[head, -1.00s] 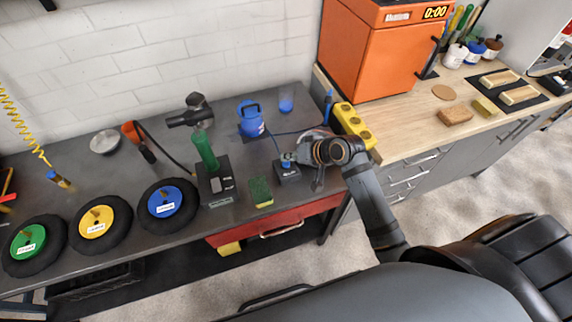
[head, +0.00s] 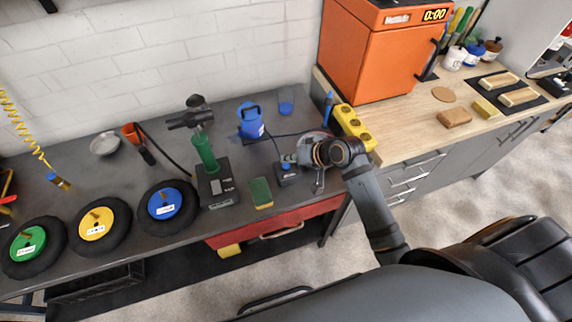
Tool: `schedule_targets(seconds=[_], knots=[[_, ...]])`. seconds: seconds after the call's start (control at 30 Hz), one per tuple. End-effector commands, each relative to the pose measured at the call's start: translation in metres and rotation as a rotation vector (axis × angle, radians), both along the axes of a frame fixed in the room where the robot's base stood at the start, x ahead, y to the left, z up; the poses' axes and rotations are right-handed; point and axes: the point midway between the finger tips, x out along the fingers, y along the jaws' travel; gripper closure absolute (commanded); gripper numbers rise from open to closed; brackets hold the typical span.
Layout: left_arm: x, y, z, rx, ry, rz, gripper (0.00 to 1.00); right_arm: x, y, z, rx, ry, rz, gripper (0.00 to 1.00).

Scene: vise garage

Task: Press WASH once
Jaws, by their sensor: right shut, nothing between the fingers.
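A small dark box with a blue button on top (head: 285,167) sits on the grey bench, with a light label on its front too small to read clearly. My right gripper (head: 289,159) is shut and empty. Its tips are right at the blue button, at the box's upper edge in the picture; whether they touch it I cannot tell. My right arm reaches in from the lower right and hides part of the bench behind it. My left gripper is not in view.
A green sponge (head: 261,192) lies just left of the box. A yellow block (head: 354,127) stands right of the gripper. Wheels lie along the bench's left.

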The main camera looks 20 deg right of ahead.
Motion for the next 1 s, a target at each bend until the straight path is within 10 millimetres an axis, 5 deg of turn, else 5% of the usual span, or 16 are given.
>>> schedule_targets(seconds=[1.0], knots=[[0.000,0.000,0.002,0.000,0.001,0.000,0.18,0.000,0.000,-0.011,0.000,0.000,0.000,1.00]])
